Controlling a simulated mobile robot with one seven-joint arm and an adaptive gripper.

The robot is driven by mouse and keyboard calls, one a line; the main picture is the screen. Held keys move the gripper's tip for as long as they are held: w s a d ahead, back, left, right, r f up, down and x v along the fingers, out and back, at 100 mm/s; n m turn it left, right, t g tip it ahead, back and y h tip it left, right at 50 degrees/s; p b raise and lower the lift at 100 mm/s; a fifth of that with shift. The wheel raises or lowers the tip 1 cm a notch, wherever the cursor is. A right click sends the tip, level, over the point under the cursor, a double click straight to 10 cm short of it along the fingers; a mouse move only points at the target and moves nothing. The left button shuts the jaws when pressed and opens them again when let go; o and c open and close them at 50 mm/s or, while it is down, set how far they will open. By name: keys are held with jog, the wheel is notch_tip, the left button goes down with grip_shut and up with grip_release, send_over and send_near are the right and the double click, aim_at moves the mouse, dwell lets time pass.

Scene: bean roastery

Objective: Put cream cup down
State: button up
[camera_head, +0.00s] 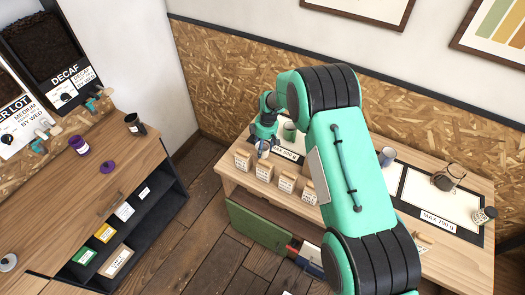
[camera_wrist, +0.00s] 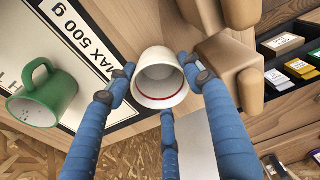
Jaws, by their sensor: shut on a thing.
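The cream cup (camera_wrist: 158,101), with a red line near its rim, is in the wrist view between the blue fingers of my gripper (camera_wrist: 160,82). The fingers are shut around its sides. In the head view my gripper (camera_head: 262,148) is at the left end of the far table, and the cup is mostly hidden there. The cup is over or near the edge of the black-bordered board marked MAX 500 g (camera_wrist: 98,52). I cannot tell whether its base touches anything. A green mug (camera_wrist: 45,103) lies to the left on that board in the wrist view.
Several paper bags (camera_head: 264,171) stand in a row along the table's front edge, close to the cup. The green mug (camera_head: 289,131) also shows behind my gripper. A second board (camera_head: 424,208) holds a glass carafe (camera_head: 446,181). A counter with bean bins stands at left.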

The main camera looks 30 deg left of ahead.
jog(key=shift+f, duration=1.25)
jog(key=shift+f, duration=0.1)
jog(key=o, duration=1.2)
jog(key=shift+o, duration=0.2)
notch_tip(320, 180, up, 12)
jog(key=d+b, duration=0.1)
jog(key=shift+d, duration=0.2)
jog(key=shift+w, duration=0.1)
